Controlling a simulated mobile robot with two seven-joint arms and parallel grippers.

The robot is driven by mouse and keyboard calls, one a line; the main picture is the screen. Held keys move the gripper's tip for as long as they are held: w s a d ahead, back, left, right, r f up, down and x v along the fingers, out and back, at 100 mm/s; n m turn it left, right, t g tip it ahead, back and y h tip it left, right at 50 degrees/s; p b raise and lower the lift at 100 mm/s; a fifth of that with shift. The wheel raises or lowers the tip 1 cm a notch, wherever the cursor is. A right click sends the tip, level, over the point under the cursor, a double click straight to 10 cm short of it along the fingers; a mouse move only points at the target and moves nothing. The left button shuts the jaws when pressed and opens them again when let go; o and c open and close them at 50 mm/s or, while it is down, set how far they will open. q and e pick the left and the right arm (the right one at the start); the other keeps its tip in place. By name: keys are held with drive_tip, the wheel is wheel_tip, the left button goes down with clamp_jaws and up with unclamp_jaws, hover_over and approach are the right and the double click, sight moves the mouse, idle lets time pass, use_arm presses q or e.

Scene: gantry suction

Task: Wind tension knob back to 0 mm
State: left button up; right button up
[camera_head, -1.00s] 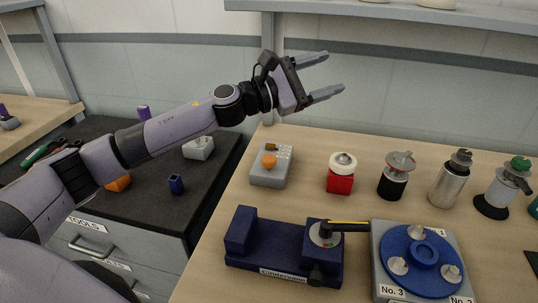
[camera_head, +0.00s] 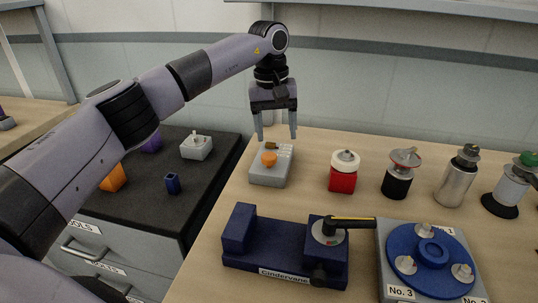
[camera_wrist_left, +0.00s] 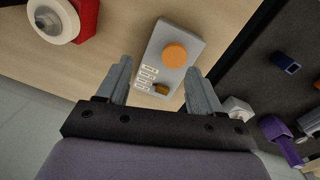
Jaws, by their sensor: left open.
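A grey control box (camera_head: 262,178) stands on the wooden bench with an orange round knob (camera_head: 269,159) and a small brass-brown knob (camera_head: 271,146) beside a column of labels too small to read. The wrist view also shows the orange knob (camera_wrist_left: 174,57) and the brown knob (camera_wrist_left: 162,89). I cannot tell which control is the tension knob. My left gripper (camera_head: 277,136) is open and empty, pointing down just behind and above the box. In the wrist view its fingers (camera_wrist_left: 158,68) stand either side of the box's lower part, apparently apart from it. My right gripper is out of view.
A blue Cindervane device (camera_head: 265,245) with a dial and black-yellow arm stands in front. Right of it is a blue turntable (camera_head: 412,255). A red-and-white container (camera_head: 343,180) and several canisters stand to the box's right. A dark cabinet top (camera_head: 220,165) lies left.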

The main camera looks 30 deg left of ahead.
sight(269, 156)
use_arm(q)
drive_tip(key=shift+s+a+r+y, duration=0.1)
drive_tip(key=shift+s+a+y, duration=0.1)
drive_tip(key=shift+a, duration=0.2)
drive_tip(key=shift+s+a+r+y, duration=0.1)
drive_tip(key=shift+a+y, duration=0.1)
drive_tip(key=shift+a, duration=0.15)
wheel_tip(269, 156, down, 7)
drive_tip(key=c, duration=1.1)
drive_tip(key=shift+o, duration=0.2)
drive_tip(key=shift+n+p, duration=0.3)
drive_tip(key=shift+n, duration=0.1)
